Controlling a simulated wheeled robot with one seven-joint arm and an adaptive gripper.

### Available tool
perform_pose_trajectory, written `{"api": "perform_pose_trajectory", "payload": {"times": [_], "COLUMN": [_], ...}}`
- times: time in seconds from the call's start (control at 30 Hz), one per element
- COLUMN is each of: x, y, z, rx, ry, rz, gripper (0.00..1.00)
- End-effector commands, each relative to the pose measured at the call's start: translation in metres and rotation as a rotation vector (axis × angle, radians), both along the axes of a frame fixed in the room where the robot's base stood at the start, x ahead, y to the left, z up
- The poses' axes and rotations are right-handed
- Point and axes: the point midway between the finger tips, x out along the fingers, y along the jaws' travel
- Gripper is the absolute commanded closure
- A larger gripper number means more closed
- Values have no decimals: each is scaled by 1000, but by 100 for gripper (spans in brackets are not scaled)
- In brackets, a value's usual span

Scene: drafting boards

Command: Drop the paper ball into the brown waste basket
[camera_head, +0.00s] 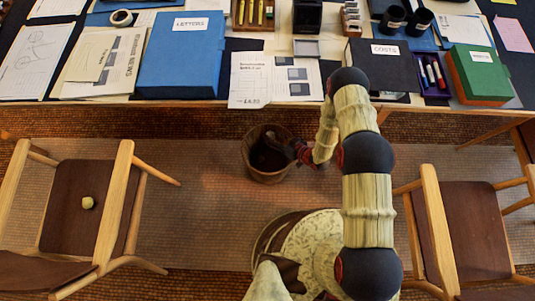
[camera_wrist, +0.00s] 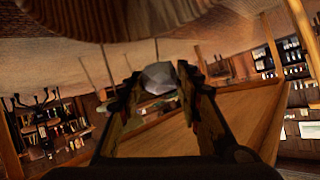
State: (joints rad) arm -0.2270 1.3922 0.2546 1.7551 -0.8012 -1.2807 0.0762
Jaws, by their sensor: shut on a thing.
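The brown waste basket (camera_head: 250,163) stands on the floor in front of the desk, its dark inside facing up. My gripper (camera_head: 293,148) is at the basket's right rim, its tips reaching over the opening in the head view. How high the tips are above the rim cannot be told. In the wrist view my gripper (camera_wrist: 158,85) is shut on a pale grey, faceted paper ball (camera_wrist: 158,77) between the fingertips. The held ball cannot be made out in the head view. A second small, yellowish crumpled ball (camera_head: 88,203) lies on the left chair's seat.
The desk behind holds a blue LETTERS box (camera_head: 180,65), papers (camera_head: 270,85), a dark box (camera_head: 378,75) and a green box (camera_head: 480,75). Wooden chairs stand at left (camera_head: 75,235) and right (camera_head: 460,230). The floor between the left chair and basket is clear.

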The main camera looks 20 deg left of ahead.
Motion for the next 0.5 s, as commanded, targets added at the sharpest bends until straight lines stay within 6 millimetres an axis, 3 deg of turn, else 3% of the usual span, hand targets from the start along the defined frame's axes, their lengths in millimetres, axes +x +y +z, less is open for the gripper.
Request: {"api": "perform_pose_trajectory", "payload": {"times": [0.3, 0.5], "x": [0, 0], "y": [0, 0], "z": [-39, -48], "rx": [0, 0], "ry": [1, 1], "rz": [-1, -1], "gripper": [75, 75]}}
